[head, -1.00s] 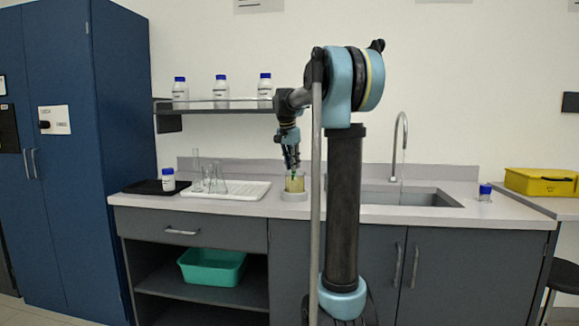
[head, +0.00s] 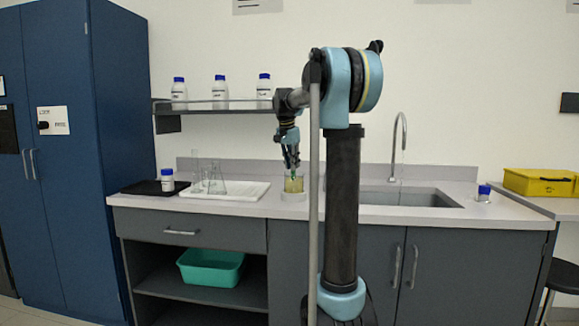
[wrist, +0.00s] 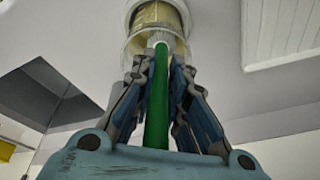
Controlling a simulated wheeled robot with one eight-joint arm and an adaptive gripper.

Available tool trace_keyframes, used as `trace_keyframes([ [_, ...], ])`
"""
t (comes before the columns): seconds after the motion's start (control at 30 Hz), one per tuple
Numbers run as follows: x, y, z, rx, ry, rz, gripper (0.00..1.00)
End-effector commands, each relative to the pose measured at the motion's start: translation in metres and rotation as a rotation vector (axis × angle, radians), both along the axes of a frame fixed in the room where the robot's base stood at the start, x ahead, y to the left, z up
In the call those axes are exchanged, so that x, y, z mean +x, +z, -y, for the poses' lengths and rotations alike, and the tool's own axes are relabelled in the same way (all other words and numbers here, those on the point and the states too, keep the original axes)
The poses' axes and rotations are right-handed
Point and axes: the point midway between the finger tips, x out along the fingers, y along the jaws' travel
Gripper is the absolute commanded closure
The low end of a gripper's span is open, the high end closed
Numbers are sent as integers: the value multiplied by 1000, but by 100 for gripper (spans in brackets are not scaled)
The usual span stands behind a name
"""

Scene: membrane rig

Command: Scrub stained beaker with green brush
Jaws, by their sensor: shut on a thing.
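The stained beaker (head: 294,183) stands upright on a round white base (head: 294,196) on the counter, left of the sink. Its glass has a yellowish-brown stain, which also shows in the wrist view (wrist: 157,17). My gripper (head: 291,163) points down just above the beaker and is shut on the green brush (wrist: 157,95). In the wrist view the green handle runs between my fingers (wrist: 158,75), and its pale bristle end reaches the beaker's mouth. In the head view a bit of green shows at the beaker; how deep the bristles sit is hard to tell.
A white drying tray (head: 250,190) with glassware (head: 215,184) lies left of the beaker. A blue-capped bottle (head: 168,180) stands on a black mat. The sink (head: 410,198) and tap (head: 400,140) are to the right. A shelf (head: 215,110) with bottles hangs behind.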

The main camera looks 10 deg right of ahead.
Motion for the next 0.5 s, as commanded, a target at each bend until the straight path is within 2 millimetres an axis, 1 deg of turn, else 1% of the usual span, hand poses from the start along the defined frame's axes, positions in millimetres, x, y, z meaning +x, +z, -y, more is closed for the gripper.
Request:
trace_keyframes([
  [0.27,2,3,0,0,0,0,100],
  [0.5,2,15,0,0,0,0,100],
])
